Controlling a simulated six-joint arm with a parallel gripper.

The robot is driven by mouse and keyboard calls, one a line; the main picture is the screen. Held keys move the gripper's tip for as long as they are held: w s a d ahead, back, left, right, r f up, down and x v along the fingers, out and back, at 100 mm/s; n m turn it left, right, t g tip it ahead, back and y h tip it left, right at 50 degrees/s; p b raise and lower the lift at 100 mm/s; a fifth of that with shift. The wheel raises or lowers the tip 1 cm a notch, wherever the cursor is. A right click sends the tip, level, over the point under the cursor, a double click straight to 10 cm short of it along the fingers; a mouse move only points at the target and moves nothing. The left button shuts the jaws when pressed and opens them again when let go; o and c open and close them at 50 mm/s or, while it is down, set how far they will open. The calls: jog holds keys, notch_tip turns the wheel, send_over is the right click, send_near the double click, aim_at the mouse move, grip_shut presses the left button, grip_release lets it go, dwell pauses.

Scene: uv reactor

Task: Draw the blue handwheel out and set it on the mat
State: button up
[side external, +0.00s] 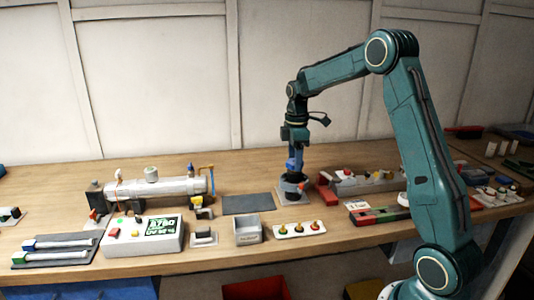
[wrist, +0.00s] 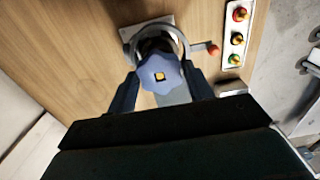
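In the side external view my gripper (side external: 294,160) points straight down above the clamp ring (side external: 290,190), and the handwheel is hard to separate from the fingers. The dark grey mat (side external: 248,204) lies flat and empty, left of the ring.
A grey bin (side external: 248,230) and a white tray of coloured knobs (side external: 299,230) stand in front. A metal reactor tube (side external: 165,187) and a control box (side external: 143,236) are at left. A grey fixture with a red end (side external: 327,192) stands just right of the ring.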

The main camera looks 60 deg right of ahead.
aim_at(292, 161)
jog(key=shift+r, duration=0.25)
jog(key=shift+r, duration=1)
jog(key=shift+r, duration=0.2)
dwell(0.3)
jog(key=shift+r, duration=0.85)
jog(key=shift+w+a+r, duration=0.1)
jog(key=shift+w+a, duration=0.1)
jog(key=shift+w, duration=0.25)
jog(key=w+a+r, duration=0.4)
jog(key=w+a, duration=0.8)
jog(key=a, duration=0.1)
jog(key=shift+w, duration=0.3)
